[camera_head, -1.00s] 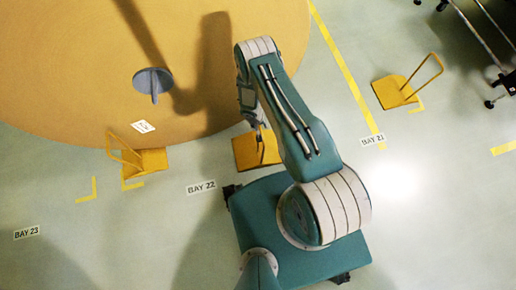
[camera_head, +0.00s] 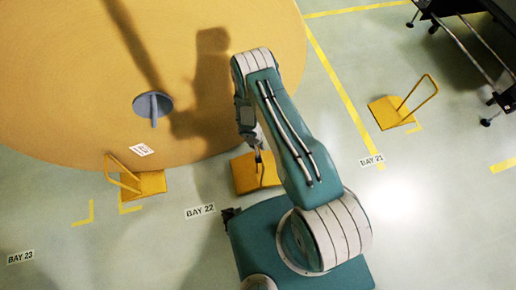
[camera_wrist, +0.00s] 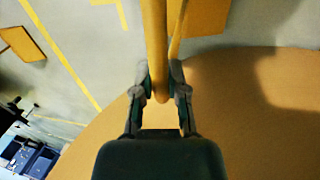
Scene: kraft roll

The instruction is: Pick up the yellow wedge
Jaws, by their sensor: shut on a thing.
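The yellow wedge (camera_head: 243,174) by the BAY 22 label is a flat plate with an upright bar handle. It lies beside the front edge of the big kraft roll. My gripper (camera_wrist: 161,82) is shut on the wedge's yellow handle bar (camera_wrist: 156,40), which passes between the fingertips in the wrist view. Part of the plate (camera_wrist: 207,15) shows behind it there. In the head view my gripper (camera_head: 258,158) is over the plate, partly hidden by my arm. I cannot tell whether the plate touches the floor.
The large tan kraft roll (camera_head: 75,70) fills the upper left, with a grey core piece (camera_head: 152,104). A dark wheeled rack (camera_head: 468,45) is at upper right. Floor between is clear.

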